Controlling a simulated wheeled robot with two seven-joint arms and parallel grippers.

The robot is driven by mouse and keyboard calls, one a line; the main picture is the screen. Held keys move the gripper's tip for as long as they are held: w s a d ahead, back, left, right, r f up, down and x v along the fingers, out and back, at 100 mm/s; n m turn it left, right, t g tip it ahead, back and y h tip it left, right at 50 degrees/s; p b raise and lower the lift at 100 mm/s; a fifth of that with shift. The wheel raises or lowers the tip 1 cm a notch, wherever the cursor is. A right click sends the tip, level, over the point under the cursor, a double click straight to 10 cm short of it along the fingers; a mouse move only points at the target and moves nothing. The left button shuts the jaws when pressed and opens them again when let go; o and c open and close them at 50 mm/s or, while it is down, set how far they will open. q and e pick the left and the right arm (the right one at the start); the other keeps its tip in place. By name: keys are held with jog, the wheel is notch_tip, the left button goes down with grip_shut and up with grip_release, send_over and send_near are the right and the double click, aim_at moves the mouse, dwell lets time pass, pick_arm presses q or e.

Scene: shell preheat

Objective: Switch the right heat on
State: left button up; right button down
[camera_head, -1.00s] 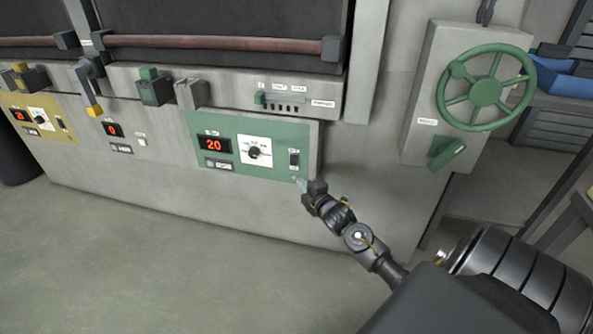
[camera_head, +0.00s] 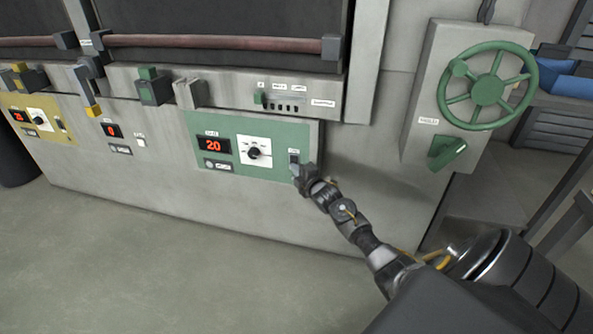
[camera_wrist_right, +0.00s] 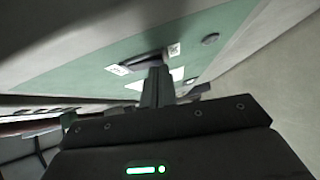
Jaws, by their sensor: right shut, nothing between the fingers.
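The right heat's green panel (camera_head: 232,127) is on the front of the grey machine. It carries a red display (camera_head: 214,145) reading 20, a black knob on a white dial plate (camera_head: 254,151) and a small dark switch (camera_head: 293,157) near its right end. My right gripper (camera_head: 299,172) is shut and empty, with its tip at the lower part of the switch. In the right wrist view the closed fingers (camera_wrist_right: 157,88) reach up to the dark switch (camera_wrist_right: 145,62) on the green panel; whether they touch it I cannot tell. My left gripper is not in view.
A green handwheel (camera_head: 487,91) and a green lever (camera_head: 447,152) are on a grey box at the right. A yellow panel (camera_head: 14,104) and a middle display (camera_head: 110,130) reading 0 lie to the left. The floor in front is clear.

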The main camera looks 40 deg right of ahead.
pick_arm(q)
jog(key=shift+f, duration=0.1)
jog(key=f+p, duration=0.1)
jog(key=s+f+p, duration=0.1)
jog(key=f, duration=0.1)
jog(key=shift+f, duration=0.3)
pick_arm(e)
jog(key=s+a, duration=0.2)
jog(key=s, duration=0.4)
jog(key=s+a+f, duration=0.1)
jog(key=s+a, duration=0.1)
jog(key=s, duration=0.3)
jog(key=shift+s+a+f, duration=0.25)
jog(key=shift+s+a, duration=0.1)
jog(key=shift+s, duration=0.05)
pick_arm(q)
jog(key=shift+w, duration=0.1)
